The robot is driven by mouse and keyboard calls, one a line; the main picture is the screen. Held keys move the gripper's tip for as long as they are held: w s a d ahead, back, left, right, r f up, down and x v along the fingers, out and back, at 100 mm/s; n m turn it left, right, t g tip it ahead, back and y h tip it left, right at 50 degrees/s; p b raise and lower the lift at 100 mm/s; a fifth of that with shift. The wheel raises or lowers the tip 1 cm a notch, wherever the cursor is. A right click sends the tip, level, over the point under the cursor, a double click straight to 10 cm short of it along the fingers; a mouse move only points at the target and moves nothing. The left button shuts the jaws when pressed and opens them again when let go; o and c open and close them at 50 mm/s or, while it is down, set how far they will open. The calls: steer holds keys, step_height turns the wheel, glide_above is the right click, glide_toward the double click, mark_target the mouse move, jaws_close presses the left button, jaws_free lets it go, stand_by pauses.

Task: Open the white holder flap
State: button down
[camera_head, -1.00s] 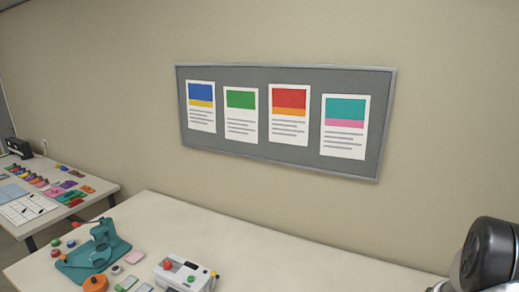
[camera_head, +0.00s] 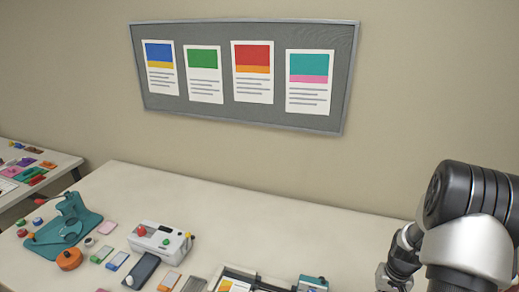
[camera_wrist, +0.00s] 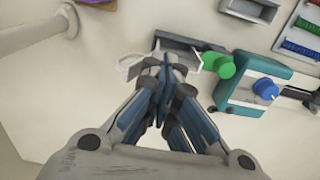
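I cannot clearly pick out the white holder flap. In the wrist view, a pale, thin looped piece (camera_wrist: 128,66) lies just left of my fingertips. A grey open-topped holder (camera_wrist: 180,43) with a pale end is just beyond them. I cannot tell if either carries the flap. My gripper (camera_wrist: 165,68) points at the table with its fingertips together, and nothing shows between them. I cannot tell its height above the table. In the head view my arm is at the right, and the gripper's end is cut off at the bottom edge.
In the wrist view, a green knob (camera_wrist: 220,65) and a teal box (camera_wrist: 238,92) with a blue knob (camera_wrist: 265,89) sit close at the right. In the head view, a white device (camera_head: 160,241) and a teal press (camera_head: 65,222) stand on the table (camera_head: 250,230). Its back right is clear.

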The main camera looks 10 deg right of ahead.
steer(key=shift+s+d+f, duration=0.1)
steer(key=shift+s+d, duration=0.2)
steer(key=shift+d, duration=0.3)
steer(key=shift+s+d, duration=0.25)
steer(key=shift+d, duration=0.35)
steer(key=shift+s+d, duration=0.3)
steer(key=shift+d, duration=0.35)
steer(key=shift+s+d+b, duration=0.1)
steer(key=shift+d+b, duration=0.15)
steer(key=shift+b, duration=0.05)
steer(key=shift+r+p, duration=0.95)
steer(key=shift+r, duration=0.5)
steer(key=shift+w+a+r+p, duration=0.1)
steer(key=shift+a+r+p, duration=0.3)
steer(key=shift+r, duration=0.3)
steer(key=shift+w+a+r+p, duration=0.2)
steer(key=shift+r+p, duration=0.25)
steer(key=shift+r, duration=0.25)
steer(key=shift+w+a+r+p, duration=0.1)
steer(key=shift+a+r+p, duration=0.3)
steer(key=shift+r, duration=0.3)
steer(key=shift+d, duration=0.1)
